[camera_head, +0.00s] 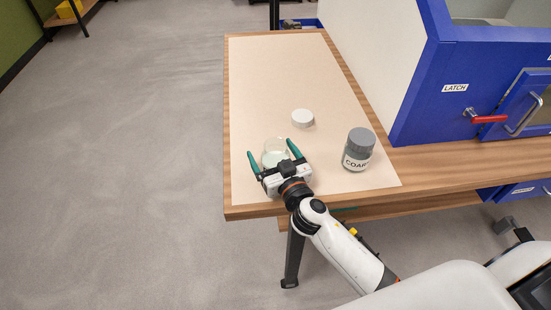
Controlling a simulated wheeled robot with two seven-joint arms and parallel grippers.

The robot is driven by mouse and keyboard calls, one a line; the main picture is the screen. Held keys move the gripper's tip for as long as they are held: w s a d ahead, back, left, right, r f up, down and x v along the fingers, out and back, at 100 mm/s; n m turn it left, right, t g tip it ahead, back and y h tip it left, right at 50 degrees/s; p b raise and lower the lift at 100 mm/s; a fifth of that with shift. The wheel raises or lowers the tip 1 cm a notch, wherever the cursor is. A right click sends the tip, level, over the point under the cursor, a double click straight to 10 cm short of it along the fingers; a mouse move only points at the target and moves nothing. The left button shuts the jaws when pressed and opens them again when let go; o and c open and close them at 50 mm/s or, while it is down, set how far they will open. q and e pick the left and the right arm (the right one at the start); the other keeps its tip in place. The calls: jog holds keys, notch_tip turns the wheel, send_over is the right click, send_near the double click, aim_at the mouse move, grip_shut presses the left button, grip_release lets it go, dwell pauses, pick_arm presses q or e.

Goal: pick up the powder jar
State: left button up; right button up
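A small clear open jar (275,153) with pale contents stands on the beige mat, near the table's front left. A grey jar (359,149) with a dark grey lid and a label starting "COAR" stands upright to the right, apart from the gripper. I cannot tell from the labels which is the powder jar.
A round white lid (302,118) lies on the mat (270,70) behind the clear jar. A blue and white cabinet (430,95) with a red latch handle (487,119) stands at the right of the wooden table. The back of the mat is clear.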

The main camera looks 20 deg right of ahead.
jog(key=c, duration=1.4)
notch_tip(320, 180, up, 10)
jog(key=shift+r+p, duration=0.1)
jog(key=shift+p, duration=0.8)
jog(key=shift+c, duration=0.2)
